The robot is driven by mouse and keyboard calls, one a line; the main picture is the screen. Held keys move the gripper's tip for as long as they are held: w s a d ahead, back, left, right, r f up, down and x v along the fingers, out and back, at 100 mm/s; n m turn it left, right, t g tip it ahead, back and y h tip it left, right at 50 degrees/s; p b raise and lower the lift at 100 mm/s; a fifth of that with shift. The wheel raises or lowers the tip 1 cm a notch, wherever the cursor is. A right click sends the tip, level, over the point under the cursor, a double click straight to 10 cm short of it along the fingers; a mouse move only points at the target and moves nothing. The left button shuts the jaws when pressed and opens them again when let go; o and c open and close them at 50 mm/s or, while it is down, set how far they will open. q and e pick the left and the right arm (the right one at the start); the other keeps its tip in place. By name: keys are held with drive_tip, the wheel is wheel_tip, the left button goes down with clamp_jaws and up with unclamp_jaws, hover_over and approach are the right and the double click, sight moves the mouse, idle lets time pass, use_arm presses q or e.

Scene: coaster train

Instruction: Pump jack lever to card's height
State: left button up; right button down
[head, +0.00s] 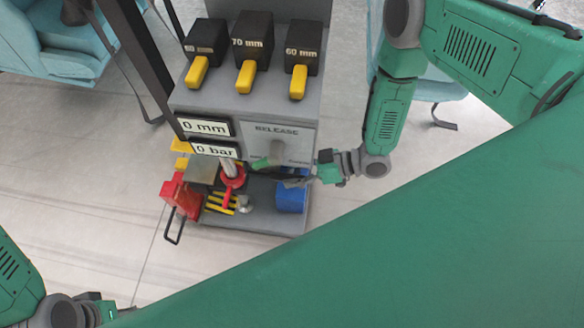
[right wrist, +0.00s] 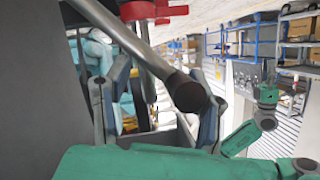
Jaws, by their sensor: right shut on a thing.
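The jack stands on the lower shelf, with a red collar (head: 232,184) around a silver piston; the red collar also shows at the top of the right wrist view (right wrist: 150,10). My right gripper (head: 287,175) is at the front of the stand, just below the release panel. In the right wrist view, the grey lever tube (right wrist: 132,42) runs down to a dark round end between my right gripper's fingers (right wrist: 160,112), which are shut on it. One display (head: 205,127) reads 0 mm. I see no separate height card.
Black blocks with yellow handles (head: 252,42) stand on the top shelf; two read 70 mm and 60 mm. A red piece (head: 180,195) and a blue cylinder (head: 291,197) flank the jack.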

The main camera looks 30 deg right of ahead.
drive_tip(key=shift+w+d+r, duration=0.1)
drive_tip(key=shift+w+d, duration=0.15)
drive_tip(key=shift+w, duration=0.3)
drive_tip(key=shift+w+d+r, duration=0.1)
drive_tip(key=shift+w+d, duration=0.1)
drive_tip(key=shift+w, duration=0.3)
drive_tip(key=c, duration=0.9)
unclamp_jaws()
drive_tip(key=shift+f, duration=0.1)
drive_tip(key=o, duration=0.6)
drive_tip(key=shift+w+f, duration=0.15)
drive_tip(key=shift+c, duration=0.2)
drive_tip(key=shift+s, duration=0.2)
drive_tip(key=v, duration=1.2)
